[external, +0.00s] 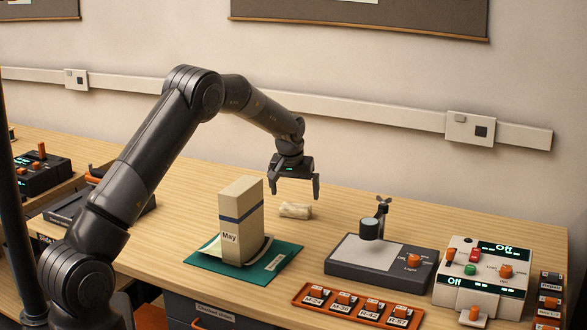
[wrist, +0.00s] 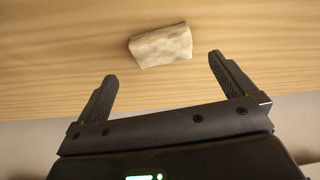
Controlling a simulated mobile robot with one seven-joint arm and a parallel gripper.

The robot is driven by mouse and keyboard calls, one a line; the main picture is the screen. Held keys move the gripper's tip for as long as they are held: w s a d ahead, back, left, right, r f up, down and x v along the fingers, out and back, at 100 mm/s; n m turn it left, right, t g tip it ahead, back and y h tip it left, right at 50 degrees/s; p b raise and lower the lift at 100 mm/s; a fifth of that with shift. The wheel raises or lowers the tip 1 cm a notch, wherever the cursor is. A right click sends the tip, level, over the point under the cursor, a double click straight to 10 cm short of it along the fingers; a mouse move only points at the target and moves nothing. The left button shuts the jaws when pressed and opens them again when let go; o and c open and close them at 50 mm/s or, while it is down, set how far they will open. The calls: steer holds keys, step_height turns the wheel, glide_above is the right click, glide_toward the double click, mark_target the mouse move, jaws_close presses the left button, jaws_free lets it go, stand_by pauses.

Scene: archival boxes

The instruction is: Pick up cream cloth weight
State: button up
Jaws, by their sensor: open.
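The cream cloth weight (external: 295,210) lies on the wooden table, behind and to the right of an upright box. It is a small, rumpled roll. In the wrist view the cloth weight (wrist: 161,46) lies beyond the fingertips, slightly left of midway between them. My gripper (external: 293,193) points down above the table near the cloth weight. Its two fingers are apart with nothing between them, and they also show in the wrist view (wrist: 163,65). The gap between the fingers and the cloth cannot be judged exactly.
A tall box labelled May (external: 240,225) stands on a green mat (external: 283,257), close to the cloth weight. A grey lamp device (external: 365,262), a control panel (external: 482,275) and an orange tray (external: 362,318) are at the right. Bare table lies behind the cloth.

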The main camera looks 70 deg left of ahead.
mark_target(296, 207)
steer(key=x, duration=0.5)
steer(key=shift+a+f, duration=0.2)
steer(key=shift+f, duration=0.1)
steer(key=shift+c, duration=0.3)
steer(key=c, duration=1.1)
steer(key=shift+r, duration=0.15)
